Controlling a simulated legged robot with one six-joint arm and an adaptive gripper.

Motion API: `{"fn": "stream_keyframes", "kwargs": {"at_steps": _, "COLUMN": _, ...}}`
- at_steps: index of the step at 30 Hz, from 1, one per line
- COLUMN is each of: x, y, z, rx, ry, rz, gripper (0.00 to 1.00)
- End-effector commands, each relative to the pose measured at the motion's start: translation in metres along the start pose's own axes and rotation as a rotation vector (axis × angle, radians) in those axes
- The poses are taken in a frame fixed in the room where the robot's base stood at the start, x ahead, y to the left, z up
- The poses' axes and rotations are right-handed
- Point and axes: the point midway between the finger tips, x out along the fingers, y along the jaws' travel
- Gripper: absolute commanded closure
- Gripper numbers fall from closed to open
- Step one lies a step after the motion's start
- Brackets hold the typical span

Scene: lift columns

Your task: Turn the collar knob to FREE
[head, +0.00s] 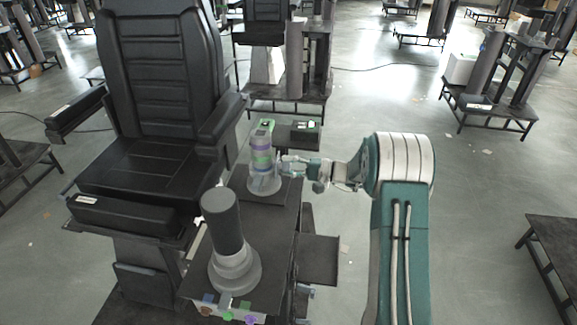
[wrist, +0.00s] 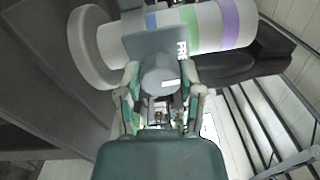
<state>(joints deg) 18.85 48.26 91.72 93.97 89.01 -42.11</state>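In the wrist view a round grey collar knob (wrist: 160,74) with a white bar on its face sits on a dark block. White lettering (wrist: 182,48) reading "FRE", partly cut off, is printed beside it. The block is on a pale lift column (wrist: 205,27) with blue, green and purple bands, which also stands upright in the head view (head: 262,155). My gripper (wrist: 160,70) has its fingers spread on both sides of the knob, with narrow gaps seeming to show. In the head view my gripper (head: 284,166) reaches the column from the right; the knob is hidden there.
A second column with a dark top (head: 223,222) stands nearer on the same dark base. A black chair (head: 160,90) is on the left. Open floor (head: 470,190) lies to the right.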

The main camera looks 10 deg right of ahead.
Motion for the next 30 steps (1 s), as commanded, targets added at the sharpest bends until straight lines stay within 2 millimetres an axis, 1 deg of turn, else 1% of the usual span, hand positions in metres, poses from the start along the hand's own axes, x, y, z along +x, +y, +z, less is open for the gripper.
{"fn": "stream_keyframes", "kwargs": {"at_steps": 1, "x": 0.000, "y": 0.001, "z": 0.001, "rx": 0.002, "ry": -0.001, "rz": 0.002, "gripper": 0.26}}
{"fn": "stream_keyframes", "kwargs": {"at_steps": 2, "x": 0.000, "y": 0.001, "z": 0.001, "rx": 0.002, "ry": -0.001, "rz": 0.001, "gripper": 0.18}}
{"fn": "stream_keyframes", "kwargs": {"at_steps": 13, "x": -0.001, "y": 0.000, "z": 0.001, "rx": 0.002, "ry": -0.001, "rz": 0.000, "gripper": 0.18}}
{"fn": "stream_keyframes", "kwargs": {"at_steps": 16, "x": -0.006, "y": 0.000, "z": 0.000, "rx": 0.002, "ry": 0.001, "rz": 0.000, "gripper": 0.18}}
{"fn": "stream_keyframes", "kwargs": {"at_steps": 20, "x": -0.026, "y": 0.000, "z": -0.001, "rx": 0.002, "ry": 0.003, "rz": -0.001, "gripper": 0.18}}
{"fn": "stream_keyframes", "kwargs": {"at_steps": 27, "x": -0.077, "y": 0.001, "z": -0.001, "rx": 0.002, "ry": 0.003, "rz": 0.000, "gripper": 0.18}}
{"fn": "stream_keyframes", "kwargs": {"at_steps": 30, "x": -0.096, "y": 0.002, "z": -0.001, "rx": 0.003, "ry": 0.002, "rz": 0.000, "gripper": 0.18}}
